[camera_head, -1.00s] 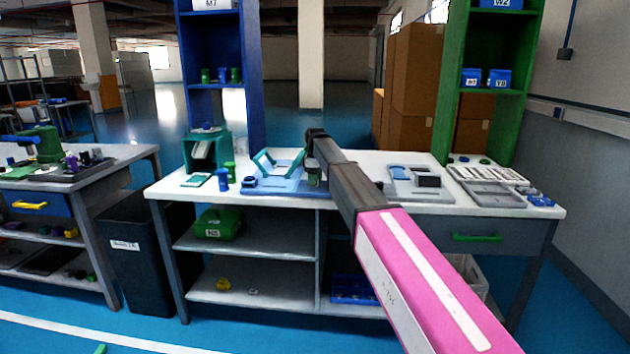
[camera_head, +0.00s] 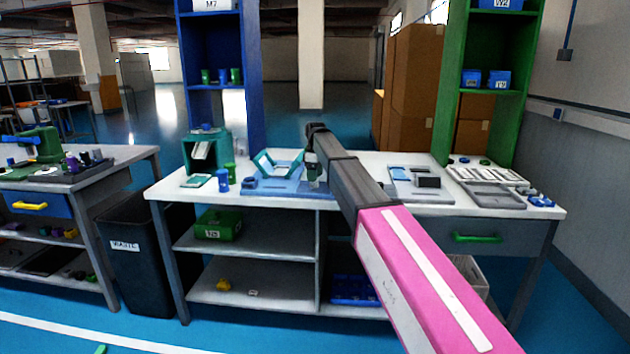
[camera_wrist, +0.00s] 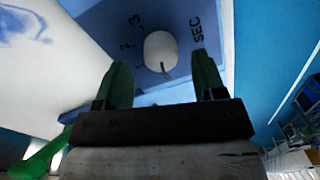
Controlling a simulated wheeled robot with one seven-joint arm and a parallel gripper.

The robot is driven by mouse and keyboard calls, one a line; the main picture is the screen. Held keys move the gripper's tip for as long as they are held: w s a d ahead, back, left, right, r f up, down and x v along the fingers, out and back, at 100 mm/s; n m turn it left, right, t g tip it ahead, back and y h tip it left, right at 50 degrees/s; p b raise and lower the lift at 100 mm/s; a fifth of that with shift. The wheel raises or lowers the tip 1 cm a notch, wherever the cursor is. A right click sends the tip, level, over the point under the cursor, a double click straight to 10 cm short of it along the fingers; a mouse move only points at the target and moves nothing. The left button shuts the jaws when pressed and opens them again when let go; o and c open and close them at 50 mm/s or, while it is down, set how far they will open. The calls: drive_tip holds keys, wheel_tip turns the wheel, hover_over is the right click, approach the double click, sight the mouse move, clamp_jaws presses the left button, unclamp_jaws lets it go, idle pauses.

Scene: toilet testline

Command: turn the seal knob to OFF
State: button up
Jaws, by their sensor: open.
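The knob (camera_wrist: 160,51) is a pale round dial with a dark pointer mark on its lower edge, on a blue panel (camera_wrist: 100,22). Marks around it read 3 and SEC, with another that looks like a 2; I see no OFF mark. My gripper (camera_wrist: 163,66) is open, its green fingers standing left and right of the knob; I cannot tell whether they touch it. In the head view my gripper (camera_head: 313,176) is over the blue device (camera_head: 270,188) with a teal frame on the table. The knob is hidden there.
A teal machine (camera_head: 207,150) and small blue and green cups (camera_head: 222,180) stand left of the device. A grey-blue fixture (camera_head: 415,183) and a grey tray (camera_head: 492,194) lie to the right on the white table (camera_head: 170,190). Blue and green shelves rise behind.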

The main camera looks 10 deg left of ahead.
wheel_tip(320, 180, up, 8)
drive_tip(key=shift+w+r, duration=0.2)
drive_tip(key=shift+s, duration=0.1)
idle(0.3)
